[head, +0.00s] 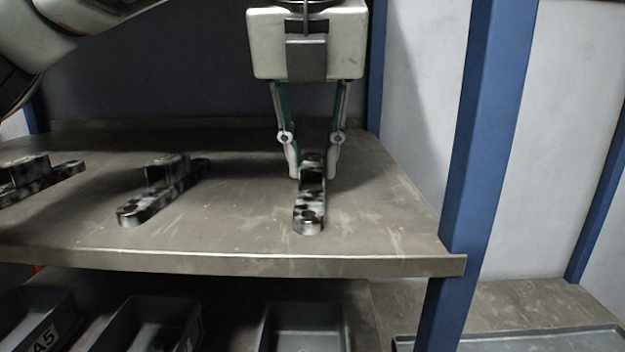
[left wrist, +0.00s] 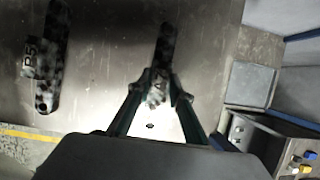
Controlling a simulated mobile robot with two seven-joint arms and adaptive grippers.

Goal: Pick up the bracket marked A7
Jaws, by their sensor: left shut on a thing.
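A mottled grey galvanized bracket (head: 310,216) is on the right part of the upper shelf, its long axis toward me. My left gripper (head: 312,174) points down with its fingers on both sides of the bracket's raised part, shut on it. In the left wrist view, the bracket (left wrist: 166,42) runs up from between the fingertips (left wrist: 163,97). Part of a mark shows there, but I cannot read it fully. I cannot tell whether the bracket is clear of the shelf. My right gripper is in neither view.
Two similar brackets lie to the left, one mid-shelf (head: 160,193) and one at the left edge (head: 35,180). The shelf (head: 380,225) has a blue post (head: 480,150) at its right. Grey bins, one marked A5 (head: 45,338), stand below.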

